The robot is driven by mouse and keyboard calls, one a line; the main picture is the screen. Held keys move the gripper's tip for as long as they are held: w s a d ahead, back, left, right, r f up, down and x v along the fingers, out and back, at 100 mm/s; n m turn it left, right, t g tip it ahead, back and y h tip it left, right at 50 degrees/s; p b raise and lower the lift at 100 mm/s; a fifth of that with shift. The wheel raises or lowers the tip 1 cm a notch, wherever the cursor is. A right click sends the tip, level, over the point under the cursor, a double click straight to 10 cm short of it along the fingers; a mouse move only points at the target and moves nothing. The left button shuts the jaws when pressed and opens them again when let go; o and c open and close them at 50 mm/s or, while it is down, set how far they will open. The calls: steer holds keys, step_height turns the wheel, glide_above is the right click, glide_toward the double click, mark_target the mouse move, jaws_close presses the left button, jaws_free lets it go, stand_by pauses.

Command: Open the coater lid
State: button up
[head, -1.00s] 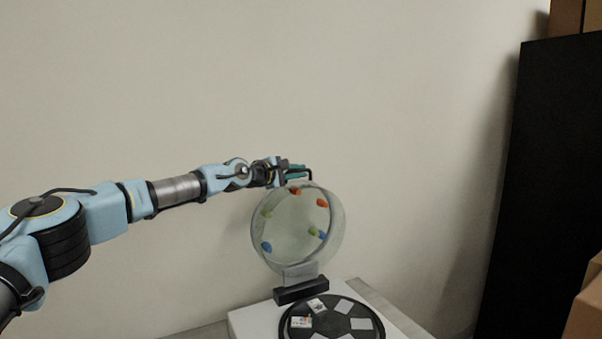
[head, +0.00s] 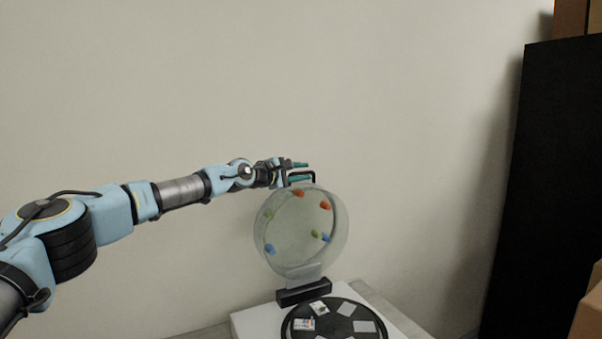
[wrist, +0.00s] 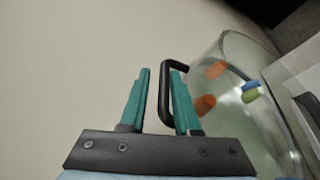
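The coater lid (head: 300,230) is a clear round cover with several coloured knobs. It stands upright, tilted up from its black hinge block (head: 304,291), so the coater base (head: 262,322) and its black disc (head: 338,309) are uncovered. A black handle (head: 314,174) sits at the lid's top edge. My gripper (head: 306,171) is at the handle, with its teal fingers spread. In the wrist view my gripper (wrist: 160,71) is open, with the handle's outer bar (wrist: 165,97) between the fingers. The right finger lies between that bar and the lid (wrist: 225,75). Neither finger clearly grips the bar.
A plain wall rises behind the coater. A tall black panel (head: 553,190) stands at the right, with cardboard boxes (head: 588,315) near the right edge. The space above the lid and between it and the panel is clear.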

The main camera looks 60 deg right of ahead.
steer(key=shift+s+f, duration=0.4)
steer(key=shift+s, duration=0.05)
steer(key=shift+a, duration=0.1)
steer(key=r+b, duration=0.1)
steer(key=b, duration=0.5)
glide_above(278, 203)
steer(key=shift+r, duration=0.1)
steer(key=shift+w+a+r, duration=0.1)
steer(key=shift+a+r, duration=0.15)
steer(key=shift+a, duration=0.4)
steer(key=shift+w+a, duration=0.1)
